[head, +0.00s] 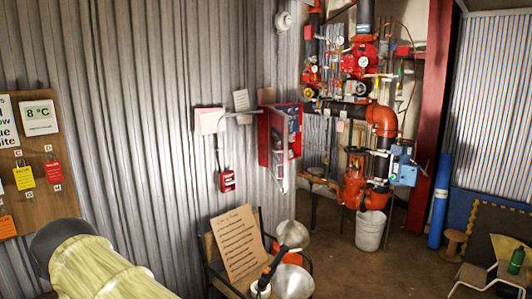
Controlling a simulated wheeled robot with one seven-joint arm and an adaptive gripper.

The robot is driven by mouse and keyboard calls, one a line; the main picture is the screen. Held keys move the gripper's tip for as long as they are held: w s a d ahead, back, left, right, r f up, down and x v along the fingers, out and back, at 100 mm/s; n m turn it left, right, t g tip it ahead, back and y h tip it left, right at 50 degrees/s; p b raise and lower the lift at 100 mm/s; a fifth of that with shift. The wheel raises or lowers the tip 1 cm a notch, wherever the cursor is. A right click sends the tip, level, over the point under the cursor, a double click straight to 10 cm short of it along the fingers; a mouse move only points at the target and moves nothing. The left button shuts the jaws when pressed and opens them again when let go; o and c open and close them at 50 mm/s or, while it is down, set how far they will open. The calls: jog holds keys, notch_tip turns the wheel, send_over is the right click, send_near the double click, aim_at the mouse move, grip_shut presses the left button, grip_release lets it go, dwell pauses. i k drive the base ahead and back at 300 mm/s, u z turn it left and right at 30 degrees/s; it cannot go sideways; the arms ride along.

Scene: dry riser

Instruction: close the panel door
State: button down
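A red wall panel (264,138) is mounted on the corrugated wall, left of the pipework. Its door appears to stand open, swung out from the wall, with a pale grey inside or edge showing; the exact angle is hard to tell at this size. My gripper is not in view. A pale yellow sleeved shape with a dark grey end shows at the lower left and may be part of my arm.
Red valves and pipes (384,120) stand right of the panel, above a white bucket (370,230). A chair holding a lettered board (240,243) and metal bowls (293,281) stand below the panel. A tag board (42,150) hangs at left. Some brown floor is clear at centre right.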

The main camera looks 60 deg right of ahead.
aim_at(278, 121)
jog(key=i, duration=1.3)
jog(key=z, duration=2.55)
jog(key=i, duration=0.5)
jog(key=z, duration=1.15)
jog(key=k, duration=1.05)
jog(key=u, duration=1.35)
jog(key=i, duration=0.5)
jog(key=z, duration=0.05)
